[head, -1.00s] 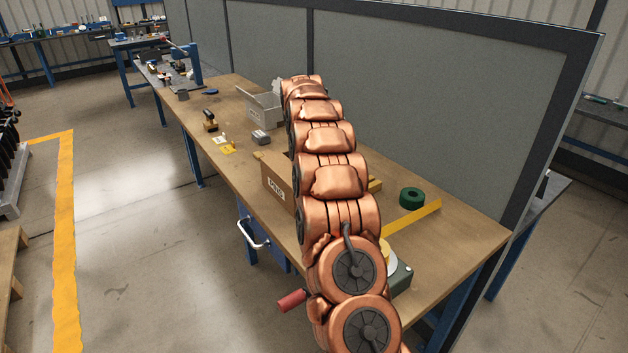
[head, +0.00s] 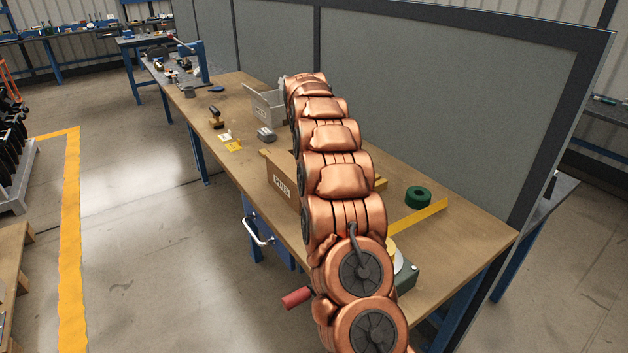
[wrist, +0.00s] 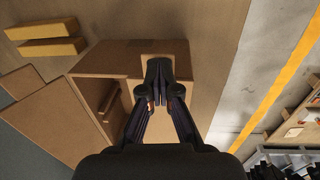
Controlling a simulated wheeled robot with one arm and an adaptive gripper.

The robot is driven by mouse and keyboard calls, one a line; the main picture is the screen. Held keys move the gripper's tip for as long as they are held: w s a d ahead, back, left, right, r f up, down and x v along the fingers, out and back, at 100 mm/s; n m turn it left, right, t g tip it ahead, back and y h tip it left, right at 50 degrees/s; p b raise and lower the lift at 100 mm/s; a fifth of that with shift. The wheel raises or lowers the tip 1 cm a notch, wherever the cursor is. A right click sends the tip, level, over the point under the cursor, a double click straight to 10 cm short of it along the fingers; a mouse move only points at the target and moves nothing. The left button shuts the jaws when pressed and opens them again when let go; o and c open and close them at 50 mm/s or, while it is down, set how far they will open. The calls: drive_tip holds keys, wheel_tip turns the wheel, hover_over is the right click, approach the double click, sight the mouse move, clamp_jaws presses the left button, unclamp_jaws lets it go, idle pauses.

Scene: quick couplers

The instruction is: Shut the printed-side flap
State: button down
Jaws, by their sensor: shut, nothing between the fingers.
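A brown cardboard box (head: 284,171) stands on the workbench, its printed white label facing the aisle. My arm hides much of it in the head view. In the wrist view the box (wrist: 91,90) is partly open, with a dark gap into its inside. A wide flap (wrist: 45,118) sticks out to the left, and another panel (wrist: 118,57) lies across the top. My gripper (wrist: 160,92) is shut and empty, over the box's right part. A lighter panel shows just beyond its fingertips; I cannot tell whether they touch it. My gripper is hidden in the head view.
Yellow bars (wrist: 45,38) lie beside the box. A green tape roll (head: 418,197) and a grey-green device (head: 405,272) are on the near bench. An open grey box (head: 268,108) stands farther back. A grey partition (head: 420,100) runs along the bench's right side.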

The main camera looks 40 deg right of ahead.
drive_tip(key=shift+a, duration=0.3)
wheel_tip(320, 180, up, 5)
drive_tip(key=shift+w+d+f+p, duration=0.1)
drive_tip(key=shift+d+f+p, duration=0.1)
drive_tip(key=shift+p, duration=0.45)
wheel_tip(320, 180, up, 10)
drive_tip(key=p, duration=0.1)
drive_tip(key=shift+f+p, duration=0.25)
drive_tip(key=shift+p, duration=0.05)
